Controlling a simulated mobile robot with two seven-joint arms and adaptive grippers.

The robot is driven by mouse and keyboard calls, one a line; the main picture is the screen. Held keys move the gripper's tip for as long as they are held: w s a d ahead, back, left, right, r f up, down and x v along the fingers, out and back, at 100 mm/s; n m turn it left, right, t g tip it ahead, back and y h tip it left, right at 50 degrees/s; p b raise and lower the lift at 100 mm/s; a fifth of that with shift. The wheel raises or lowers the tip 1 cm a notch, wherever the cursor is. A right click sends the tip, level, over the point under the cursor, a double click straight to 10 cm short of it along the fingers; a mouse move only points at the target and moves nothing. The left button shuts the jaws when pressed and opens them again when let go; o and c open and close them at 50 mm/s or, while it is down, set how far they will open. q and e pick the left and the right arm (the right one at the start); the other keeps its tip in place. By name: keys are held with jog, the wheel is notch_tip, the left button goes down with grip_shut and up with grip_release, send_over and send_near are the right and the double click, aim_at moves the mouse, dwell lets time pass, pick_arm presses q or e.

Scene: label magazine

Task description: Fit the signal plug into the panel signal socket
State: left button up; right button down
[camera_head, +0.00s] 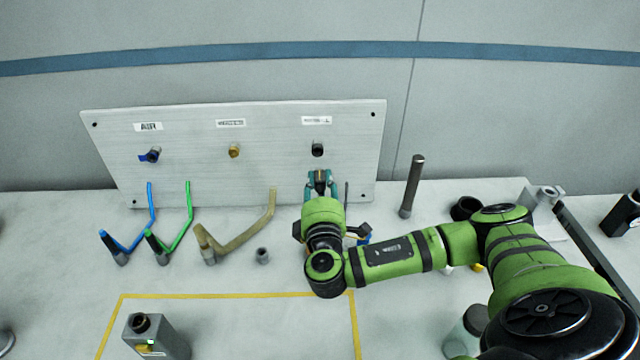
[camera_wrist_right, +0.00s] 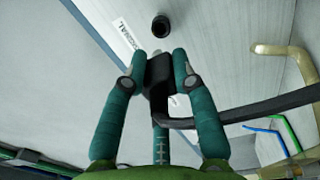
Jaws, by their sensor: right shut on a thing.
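The grey panel (camera_head: 260,125) stands upright at the back of the table. Its right-hand socket (camera_head: 317,149), black and round, is the signal socket; it also shows in the right wrist view (camera_wrist_right: 161,26) beside the label reading SIGNAL. My right gripper (camera_head: 320,180) is just below that socket, in front of the panel. In the right wrist view its teal fingers (camera_wrist_right: 160,68) are shut on the black signal plug (camera_wrist_right: 158,85), whose black cable runs off to the right. The plug is apart from the socket. My left gripper is not in view.
The panel also has a blue air fitting (camera_head: 150,155) and a brass fitting (camera_head: 234,151). Blue (camera_head: 130,240), green (camera_head: 172,240) and tan (camera_head: 240,235) hoses stand in front at left. A dark rod (camera_head: 412,185) stands right. A grey block (camera_head: 155,338) sits inside yellow lines.

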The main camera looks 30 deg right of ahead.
aim_at(318, 150)
jog(key=shift+f, duration=0.1)
jog(key=shift+w+d, duration=0.25)
jog(key=shift+w, duration=0.25)
jog(key=shift+b+x, duration=0.95)
jog(key=shift+x, duration=0.95)
jog(key=shift+w+d, duration=0.25)
jog(key=shift+w, duration=0.15)
jog(key=shift+b+x, duration=0.7)
jog(key=shift+x, duration=0.55)
jog(key=c, duration=1.2)
grip_release()
jog(key=shift+o, duration=1.4)
jog(key=shift+w+d, duration=0.1)
